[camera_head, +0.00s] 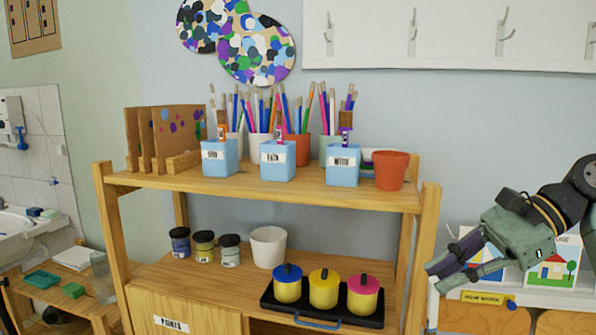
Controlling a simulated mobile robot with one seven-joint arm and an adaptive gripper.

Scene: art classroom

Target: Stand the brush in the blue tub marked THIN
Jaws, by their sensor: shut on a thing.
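Three blue tubs stand in a row on the top shelf: a left tub (219,158), a middle tub (278,161) and a right tub (342,166). Each has a white label with dark letters, too small to read surely. An orange-handled brush stands in the left tub, a brush in the middle one and a purple-handled brush in the right one. My gripper (446,268) is at the right, beyond the shelf's right post and lower than the tubs. It is shut on the brush, which is mostly hidden by the fingers and hard to make out.
Pots of brushes and pencils stand close behind the tubs. A terracotta pot (390,170) stands right of the right tub. The wooden shelf's right post (428,240) rises between my gripper and the shelves. Below are paint jars, a white cup (268,246) and a black tray (334,317).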

